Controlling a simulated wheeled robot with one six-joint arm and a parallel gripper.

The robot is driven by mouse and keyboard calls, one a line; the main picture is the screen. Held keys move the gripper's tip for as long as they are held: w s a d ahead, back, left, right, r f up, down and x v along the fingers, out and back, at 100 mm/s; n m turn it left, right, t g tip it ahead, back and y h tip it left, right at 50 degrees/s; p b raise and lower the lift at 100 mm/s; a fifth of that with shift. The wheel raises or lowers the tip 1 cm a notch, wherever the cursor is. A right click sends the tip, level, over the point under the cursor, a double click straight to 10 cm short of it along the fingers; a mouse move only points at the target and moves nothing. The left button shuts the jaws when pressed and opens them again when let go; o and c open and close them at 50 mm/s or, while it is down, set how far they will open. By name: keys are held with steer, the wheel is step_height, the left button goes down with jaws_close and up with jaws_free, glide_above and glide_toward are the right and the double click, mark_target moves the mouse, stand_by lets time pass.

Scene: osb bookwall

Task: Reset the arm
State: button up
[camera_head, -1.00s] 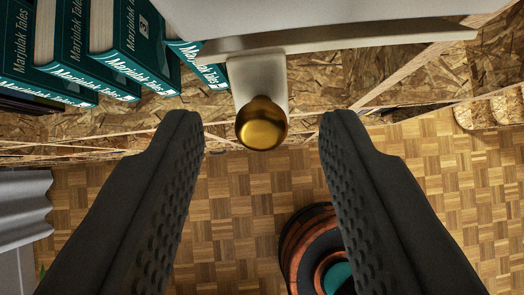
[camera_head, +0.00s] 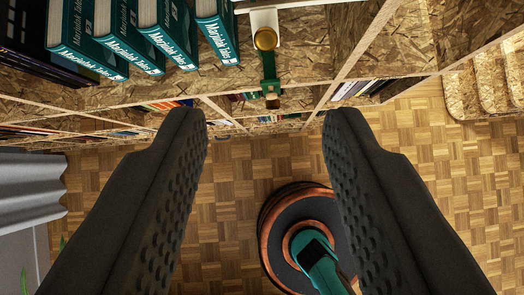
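My gripper (camera_head: 265,125) is open, with its two black ridged fingers wide apart and nothing between them. It is over the parquet floor, in front of the bookshelf. A round brass knob (camera_head: 265,39) on a pale mount shows at the top, beyond the fingertips and apart from them. A teal piece with a dark end (camera_head: 269,82) shows just below the knob. Part of a round dark base with copper rings (camera_head: 268,236) and a teal arm-like part (camera_head: 321,268) shows below, partly hidden by the right finger.
An OSB bookshelf (camera_head: 300,55) crosses the top. Several teal books (camera_head: 161,36) stand on it at upper left. A grey corrugated object (camera_head: 28,190) is at the left edge. Rounded OSB pieces (camera_head: 487,85) are at the right. Parquet floor (camera_head: 225,195) between is clear.

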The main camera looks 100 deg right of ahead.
stand_by(0.4)
steer(key=w+a+f+n+t+y, duration=0.3)
steer(key=a+f+n+t, duration=0.7)
steer(key=a+f, duration=0.75)
steer(key=s+a+f+n+t+y, duration=0.1)
steer(key=s+a+f, duration=0.2)
steer(key=f, duration=0.4)
steer(key=s+a+f+n+t+y, duration=0.1)
steer(key=s+a+f+t+y, duration=0.1)
steer(key=a+f, duration=0.3)
steer(key=s+a+f+n+t+y, duration=0.2)
steer(key=s+a+f, duration=0.2)
steer(key=f, duration=0.7)
steer(key=shift+s+a+f, duration=0.25)
steer(key=shift+s+a, duration=0.05)
steer(key=shift+s, duration=0.05)
steer(key=shift+c, duration=0.2)
